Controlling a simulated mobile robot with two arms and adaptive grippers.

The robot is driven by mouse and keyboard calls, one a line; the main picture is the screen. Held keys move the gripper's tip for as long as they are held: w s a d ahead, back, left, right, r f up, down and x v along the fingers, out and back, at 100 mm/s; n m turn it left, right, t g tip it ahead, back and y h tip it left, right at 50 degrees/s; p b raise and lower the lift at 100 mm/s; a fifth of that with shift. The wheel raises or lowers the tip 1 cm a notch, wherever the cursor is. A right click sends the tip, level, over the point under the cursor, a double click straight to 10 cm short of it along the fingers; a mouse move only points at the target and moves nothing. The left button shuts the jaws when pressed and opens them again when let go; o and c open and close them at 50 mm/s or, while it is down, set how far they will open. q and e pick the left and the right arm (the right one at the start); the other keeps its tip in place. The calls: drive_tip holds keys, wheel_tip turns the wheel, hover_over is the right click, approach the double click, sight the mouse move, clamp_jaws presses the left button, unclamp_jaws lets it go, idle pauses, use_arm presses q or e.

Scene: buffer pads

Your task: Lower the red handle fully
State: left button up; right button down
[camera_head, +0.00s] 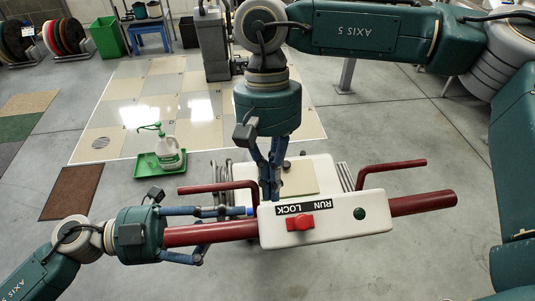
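A long red bar handle (423,203) sticks out on both sides of a white housing (340,229) in the lower middle. The housing has a small red knob (299,222) beside a RUN/LOCK label and a green button (359,213). My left gripper (226,232) comes in from the left, its fingers apart along both sides of the bar's left part. I cannot tell whether they touch it. My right gripper (270,192) points down behind the housing's top edge, close to a bent red bar (218,187). Its tips overlap the housing in view, and their gap is unclear.
A second bent red bar (390,170) stands behind the housing on the right. A green tray (147,171) with a white bottle (168,153) lies on the floor at left. A green bin (108,38) and a blue stool (149,30) stand far back. Floor in front is clear.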

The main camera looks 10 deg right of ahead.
use_arm(q)
drive_tip(key=shift+o, duration=1.1)
